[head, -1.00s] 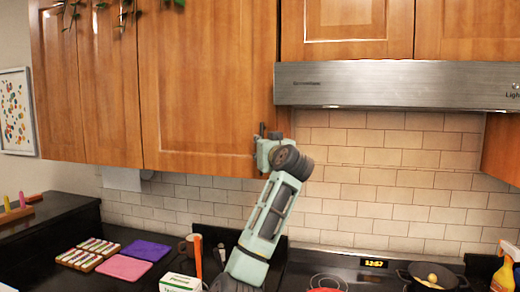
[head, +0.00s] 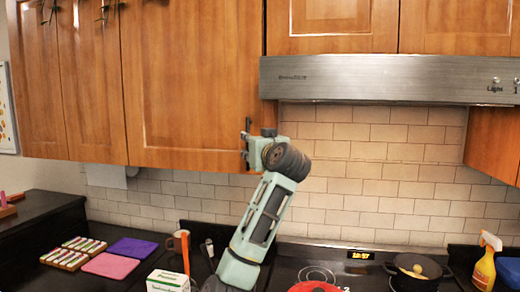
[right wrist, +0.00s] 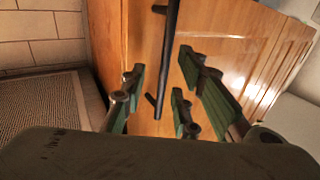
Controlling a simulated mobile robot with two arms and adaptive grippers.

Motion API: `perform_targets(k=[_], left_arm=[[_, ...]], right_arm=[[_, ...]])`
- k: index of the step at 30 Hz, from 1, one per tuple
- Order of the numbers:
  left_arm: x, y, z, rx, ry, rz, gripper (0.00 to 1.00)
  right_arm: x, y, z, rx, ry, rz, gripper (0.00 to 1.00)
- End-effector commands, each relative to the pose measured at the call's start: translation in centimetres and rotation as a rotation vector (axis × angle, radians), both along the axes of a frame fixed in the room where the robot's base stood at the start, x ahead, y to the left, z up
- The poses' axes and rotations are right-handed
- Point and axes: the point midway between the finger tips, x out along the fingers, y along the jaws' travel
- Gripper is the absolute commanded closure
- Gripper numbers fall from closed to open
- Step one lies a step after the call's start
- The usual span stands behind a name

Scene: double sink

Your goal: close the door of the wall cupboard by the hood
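The wooden wall cupboard door (head: 190,85) is left of the hood in the head view. It looks nearly flush with the cupboard front; I cannot tell if a small gap remains. My right gripper (head: 246,145) is at the door's lower right corner, beside its dark handle (head: 247,124). In the right wrist view the gripper (right wrist: 160,92) has its green fingers spread apart, facing the door front (right wrist: 225,45). The dark bar handle (right wrist: 169,45) runs down between them, and no finger is seen closed on it. My left gripper is out of view.
The steel hood (head: 380,78) is just right of the door, with its grille (right wrist: 45,115) close by in the wrist view. Below are a black pot (head: 415,272), a red pan (head: 314,287), a spray bottle (head: 485,262) and cutting boards (head: 108,265). The tiled wall is clear.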

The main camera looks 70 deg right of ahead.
Motion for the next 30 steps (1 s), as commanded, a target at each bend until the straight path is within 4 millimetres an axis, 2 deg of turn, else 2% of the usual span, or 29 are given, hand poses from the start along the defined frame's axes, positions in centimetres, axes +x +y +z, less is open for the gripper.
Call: perform_targets(k=[6,12,30], left_arm=[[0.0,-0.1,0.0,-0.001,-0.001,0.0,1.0],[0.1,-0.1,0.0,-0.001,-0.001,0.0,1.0],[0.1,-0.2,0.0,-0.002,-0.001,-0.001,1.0]], right_arm=[[-3.0,3.5,0.1,-0.004,-0.001,-0.003,0.72],[-4.5,5.5,0.1,-0.002,0.0,-0.001,0.72],[-4.9,6.0,0.1,-0.001,0.0,-0.001,0.72]])
